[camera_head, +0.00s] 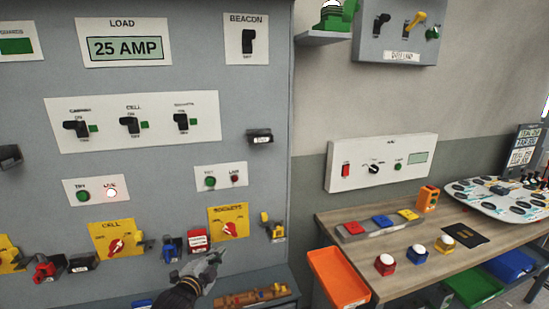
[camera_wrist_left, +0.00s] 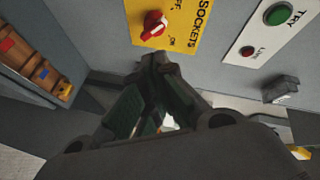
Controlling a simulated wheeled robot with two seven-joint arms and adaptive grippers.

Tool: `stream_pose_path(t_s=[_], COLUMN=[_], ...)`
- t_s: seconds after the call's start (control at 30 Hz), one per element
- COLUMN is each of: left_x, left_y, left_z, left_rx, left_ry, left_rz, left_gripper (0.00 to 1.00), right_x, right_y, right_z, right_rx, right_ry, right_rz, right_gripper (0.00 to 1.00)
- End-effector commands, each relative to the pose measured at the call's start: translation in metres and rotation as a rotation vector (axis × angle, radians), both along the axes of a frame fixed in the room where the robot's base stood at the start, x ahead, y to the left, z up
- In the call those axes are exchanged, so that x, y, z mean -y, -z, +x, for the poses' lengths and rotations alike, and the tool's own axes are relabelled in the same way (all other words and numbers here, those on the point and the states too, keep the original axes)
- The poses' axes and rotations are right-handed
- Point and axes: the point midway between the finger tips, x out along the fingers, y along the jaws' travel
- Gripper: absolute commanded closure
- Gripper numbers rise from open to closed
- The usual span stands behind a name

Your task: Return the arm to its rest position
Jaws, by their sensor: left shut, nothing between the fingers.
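My left gripper (camera_head: 212,262) is low in front of the grey panel (camera_head: 255,115) in the head view, below the yellow SOCKETS plate. In the left wrist view its fingers (camera_wrist_left: 162,62) are closed together and empty, with the tips just below the red rotary switch (camera_wrist_left: 154,24) of that plate. Whether the tips touch the panel is not clear. The SOCKETS switch (camera_head: 230,229) also shows in the head view, just above and right of the gripper. My right gripper is not in view.
Small holders with padlocks (camera_head: 172,248) and a red box (camera_head: 197,240) stick out from the panel near the gripper. A wooden rack (camera_head: 250,297) lies below. To the right stands a workbench (camera_head: 350,222) with buttons and an orange bin (camera_head: 338,278).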

Motion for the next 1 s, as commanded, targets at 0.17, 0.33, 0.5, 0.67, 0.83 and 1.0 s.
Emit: stream_pose_path(t_s=[0.17, 0.33, 0.5, 0.67, 0.83, 1.0], left_x=[-0.002, -0.005, -0.01, -0.016, -0.022, -0.027], left_y=[0.037, 0.068, 0.095, 0.116, 0.132, 0.14], left_z=[-0.037, -0.075, -0.119, -0.163, -0.214, -0.251], left_rx=[-0.192, -0.37, -0.542, -0.698, -0.849, -0.95], left_ry=[-0.072, -0.161, -0.269, -0.388, -0.529, -0.642], left_rz=[-0.129, -0.245, -0.355, -0.452, -0.543, -0.6], left_gripper=[1.0, 1.0, 1.0, 1.0, 1.0, 1.0], right_x=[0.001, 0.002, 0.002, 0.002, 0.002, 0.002], right_y=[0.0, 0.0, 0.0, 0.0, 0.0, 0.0], right_z=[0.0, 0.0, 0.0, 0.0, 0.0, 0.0], right_rx=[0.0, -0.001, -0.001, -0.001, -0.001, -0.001], right_ry=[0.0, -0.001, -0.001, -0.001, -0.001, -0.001], right_rz=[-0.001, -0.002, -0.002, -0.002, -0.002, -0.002], right_gripper=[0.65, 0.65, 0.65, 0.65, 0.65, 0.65])
